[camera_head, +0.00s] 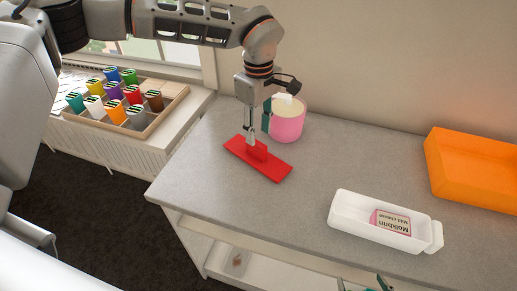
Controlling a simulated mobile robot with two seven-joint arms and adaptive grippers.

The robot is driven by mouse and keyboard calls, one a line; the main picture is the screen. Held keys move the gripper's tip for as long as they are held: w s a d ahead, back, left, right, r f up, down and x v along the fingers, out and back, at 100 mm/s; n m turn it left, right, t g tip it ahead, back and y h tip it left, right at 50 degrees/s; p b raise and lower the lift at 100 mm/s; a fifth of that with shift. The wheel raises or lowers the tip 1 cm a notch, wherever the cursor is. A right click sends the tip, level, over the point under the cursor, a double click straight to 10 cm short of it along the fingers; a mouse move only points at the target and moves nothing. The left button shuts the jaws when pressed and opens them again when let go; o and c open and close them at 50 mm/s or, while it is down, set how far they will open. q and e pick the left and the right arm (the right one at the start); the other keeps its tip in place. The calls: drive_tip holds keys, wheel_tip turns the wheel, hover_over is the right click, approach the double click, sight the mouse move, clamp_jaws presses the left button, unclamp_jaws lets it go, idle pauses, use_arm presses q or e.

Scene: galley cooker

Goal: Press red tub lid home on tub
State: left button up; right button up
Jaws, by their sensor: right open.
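The red lid (273,168), a flat rectangle with an upright grip (262,153), appears to lie on the grey counter, left of centre. My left gripper (258,134) points down over the lid's grip. Its fingers look spread, one in front of the grip and one behind; contact is not clear. The white tub (345,213) stands uncovered at the right front of the counter, with a pink labelled cheese pack (390,222) inside. My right gripper (363,286) shows only as green fingertips, open, at the bottom edge below the tub.
A pink pot (287,125) with pale contents stands just behind my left gripper. An orange bin (470,170) is at the right back. A wooden crate (158,118) of several coloured cups sits at the left by the window. The counter between lid and tub is clear.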

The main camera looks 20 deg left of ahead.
sight(256, 146)
use_arm(q)
drive_tip(key=shift+s+a+f, duration=0.1)
drive_tip(key=shift+s+f, duration=0.05)
drive_tip(key=shift+f, duration=0.65)
drive_tip(key=shift+a+f+p, duration=0.2)
drive_tip(key=shift+f+p, duration=0.3)
drive_tip(key=shift+f, duration=1.85)
clamp_jaws()
